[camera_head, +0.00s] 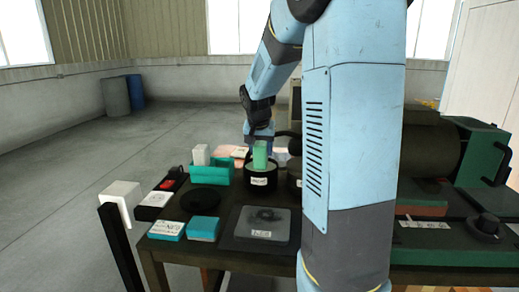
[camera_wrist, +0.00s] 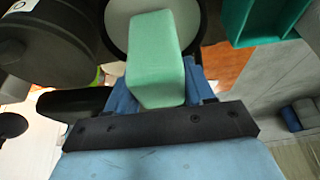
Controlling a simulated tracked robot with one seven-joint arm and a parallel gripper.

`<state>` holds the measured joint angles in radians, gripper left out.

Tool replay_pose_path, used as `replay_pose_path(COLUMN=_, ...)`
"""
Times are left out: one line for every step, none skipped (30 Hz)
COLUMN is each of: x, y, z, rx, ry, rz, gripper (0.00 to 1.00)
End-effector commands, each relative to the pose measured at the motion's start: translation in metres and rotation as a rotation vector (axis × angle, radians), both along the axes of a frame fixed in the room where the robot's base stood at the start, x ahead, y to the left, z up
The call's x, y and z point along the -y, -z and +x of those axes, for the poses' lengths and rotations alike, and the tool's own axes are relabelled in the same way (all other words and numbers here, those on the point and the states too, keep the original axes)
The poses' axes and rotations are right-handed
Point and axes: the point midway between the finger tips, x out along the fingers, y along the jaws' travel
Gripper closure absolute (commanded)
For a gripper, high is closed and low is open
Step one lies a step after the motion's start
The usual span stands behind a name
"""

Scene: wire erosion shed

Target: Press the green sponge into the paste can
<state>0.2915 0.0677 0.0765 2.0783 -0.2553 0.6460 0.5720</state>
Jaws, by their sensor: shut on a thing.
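The green sponge (camera_head: 260,153) is a pale green block standing upright at the mouth of the black paste can (camera_head: 262,182), which has a white label. My gripper (camera_head: 259,139) is above the can and shut on the upper part of the sponge. In the wrist view the sponge (camera_wrist: 155,55) sits between the blue fingers (camera_wrist: 165,88) and points toward the can's round, pale opening (camera_wrist: 113,35). The sponge's lower end overlaps the opening. I cannot tell how deep it is or whether it touches the paste.
A teal tray (camera_head: 217,177) with a white block stands left of the can. A black disc (camera_head: 205,200), teal boxes (camera_head: 204,228) and a grey stained plate (camera_head: 249,235) lie in front. Another dark pot (camera_head: 294,173) stands close on the right, partly behind my arm.

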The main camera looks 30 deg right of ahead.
Motion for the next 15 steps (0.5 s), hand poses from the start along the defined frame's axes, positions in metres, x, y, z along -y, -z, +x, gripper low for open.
replay_pose_path(x=0.0, y=0.001, z=0.0, rx=-0.001, ry=0.0, rz=0.001, gripper=0.72)
replay_pose_path(x=0.0, y=0.001, z=0.0, rx=-0.001, ry=0.0, rz=0.001, gripper=0.72)
replay_pose_path(x=0.0, y=0.001, z=0.0, rx=-0.002, ry=0.0, rz=0.001, gripper=0.72)
replay_pose_path(x=0.0, y=0.001, z=0.0, rx=-0.002, ry=0.0, rz=0.001, gripper=0.72)
replay_pose_path(x=0.0, y=0.001, z=0.0, rx=-0.002, ry=-0.001, rz=0.001, gripper=0.72)
replay_pose_path(x=0.0, y=0.001, z=0.0, rx=-0.002, ry=-0.001, rz=0.001, gripper=0.72)
replay_pose_path(x=0.0, y=0.001, z=0.0, rx=-0.002, ry=-0.001, rz=0.001, gripper=0.72)
replay_pose_path(x=0.0, y=0.0, z=0.0, rx=-0.001, ry=-0.001, rz=0.0, gripper=0.72)
replay_pose_path(x=0.0, y=-0.001, z=0.0, rx=-0.001, ry=-0.001, rz=0.0, gripper=0.72)
replay_pose_path(x=0.0, y=-0.002, z=0.0, rx=-0.001, ry=-0.001, rz=0.0, gripper=0.72)
replay_pose_path(x=0.0, y=-0.004, z=0.0, rx=0.0, ry=-0.001, rz=0.0, gripper=0.72)
replay_pose_path(x=0.0, y=-0.006, z=0.0, rx=0.0, ry=-0.001, rz=0.0, gripper=0.72)
replay_pose_path(x=0.0, y=-0.008, z=0.0, rx=0.0, ry=-0.001, rz=0.0, gripper=0.72)
replay_pose_path(x=-0.001, y=-0.01, z=0.0, rx=-0.001, ry=-0.001, rz=0.0, gripper=0.72)
replay_pose_path(x=-0.001, y=-0.013, z=0.0, rx=-0.001, ry=-0.001, rz=0.0, gripper=0.72)
